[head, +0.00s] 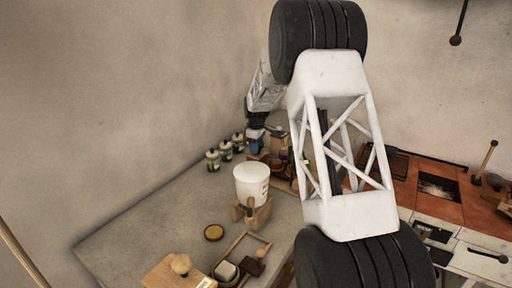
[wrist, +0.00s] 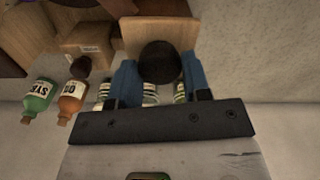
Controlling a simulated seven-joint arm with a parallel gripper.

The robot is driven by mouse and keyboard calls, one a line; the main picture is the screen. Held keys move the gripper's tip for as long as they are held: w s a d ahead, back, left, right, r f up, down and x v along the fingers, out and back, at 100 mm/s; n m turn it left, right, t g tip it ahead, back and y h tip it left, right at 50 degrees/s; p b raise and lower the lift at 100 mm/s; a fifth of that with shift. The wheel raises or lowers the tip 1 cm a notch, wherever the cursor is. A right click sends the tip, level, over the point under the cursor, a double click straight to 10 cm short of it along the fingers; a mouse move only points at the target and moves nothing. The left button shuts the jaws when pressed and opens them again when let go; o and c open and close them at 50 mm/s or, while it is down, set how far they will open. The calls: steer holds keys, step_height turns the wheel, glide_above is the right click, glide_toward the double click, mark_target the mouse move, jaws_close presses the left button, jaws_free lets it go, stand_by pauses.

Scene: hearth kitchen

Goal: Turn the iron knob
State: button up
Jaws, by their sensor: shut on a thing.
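The iron knob (wrist: 160,62) is a dark round knob in front of a wooden board (wrist: 151,29) in the wrist view. My gripper (wrist: 158,66) has its two blue fingers on either side of the knob and is shut on it. In the head view my gripper (head: 256,134) is small, at the back of the counter beside the wall. The knob cannot be made out there. How far the knob is turned cannot be told.
A green bottle (wrist: 40,98) and an orange bottle (wrist: 72,102) stand left of my gripper in the wrist view. Several jars (head: 226,150), a white bucket (head: 251,184) and wooden items share the counter (head: 150,225). My arm hides the middle of the head view.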

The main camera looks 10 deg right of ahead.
steer(key=shift+m, duration=0.3)
steer(key=shift+c, duration=0.2)
steer(key=m, duration=0.3)
steer(key=shift+m, duration=0.4)
steer(key=m, duration=0.4)
steer(key=shift+m, duration=0.3)
steer(key=m, duration=0.4)
steer(key=shift+m, duration=0.3)
steer(key=m, duration=0.4)
steer(key=shift+d, duration=0.1)
steer(key=o, duration=0.9)
